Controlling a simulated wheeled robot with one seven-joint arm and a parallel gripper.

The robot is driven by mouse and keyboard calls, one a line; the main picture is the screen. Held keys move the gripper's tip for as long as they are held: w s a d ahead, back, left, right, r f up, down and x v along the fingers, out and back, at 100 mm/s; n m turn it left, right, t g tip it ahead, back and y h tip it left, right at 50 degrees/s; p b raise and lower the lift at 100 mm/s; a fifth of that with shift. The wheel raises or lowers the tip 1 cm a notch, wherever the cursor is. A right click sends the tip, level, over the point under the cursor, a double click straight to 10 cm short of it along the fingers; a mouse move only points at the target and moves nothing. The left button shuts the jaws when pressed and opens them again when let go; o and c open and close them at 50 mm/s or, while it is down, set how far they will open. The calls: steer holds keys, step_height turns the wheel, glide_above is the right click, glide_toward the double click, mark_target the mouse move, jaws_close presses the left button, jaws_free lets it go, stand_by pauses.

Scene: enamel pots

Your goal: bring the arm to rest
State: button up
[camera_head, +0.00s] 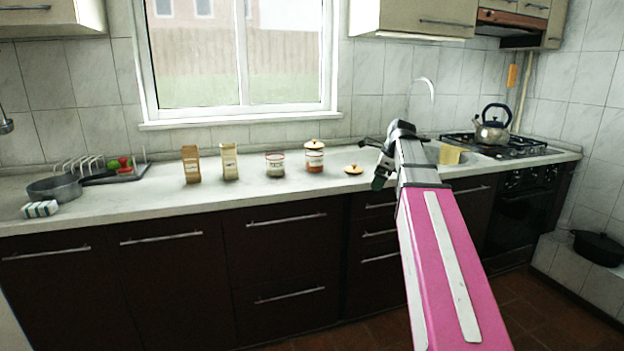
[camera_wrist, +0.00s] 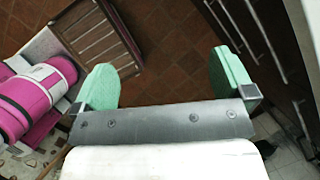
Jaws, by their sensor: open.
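My gripper (camera_wrist: 165,85) shows in the wrist view with its two green-tipped fingers wide apart and nothing between them. Beyond the fingers is the brown tiled floor. In the head view my pink arm reaches up from the lower right, and the gripper (camera_head: 378,165) is at its far end, in front of the counter near the sink. It looks clear of the nearby yellow lid, though the exact gap is hard to judge. My arm hides part of the sink and the drawers below.
On the counter (camera_head: 130,205) stand a grey pan (camera_head: 55,188), two cartons (camera_head: 191,164), an open enamel pot (camera_head: 275,164), a lidded pot (camera_head: 314,158) and a loose yellow lid (camera_head: 353,170). A kettle (camera_head: 491,128) sits on the stove. A black pot (camera_head: 598,247) is at right.

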steer(key=s+a+f+n+h, duration=0.1)
steer(key=s+f+n, duration=0.5)
steer(key=f, duration=0.6)
steer(key=s+a+f+n+g+h, duration=0.1)
steer(key=s+f+n, duration=0.5)
steer(key=f, duration=0.7)
steer(key=s+a+f+n+g+h, duration=0.1)
steer(key=s+f+n, duration=0.5)
steer(key=f+n, duration=0.3)
step_height(320, 180, down, 4)
steer(key=shift+s+a+f+h, duration=0.1)
steer(key=shift+s+a+h, duration=0.2)
steer(key=shift+s+h, duration=0.1)
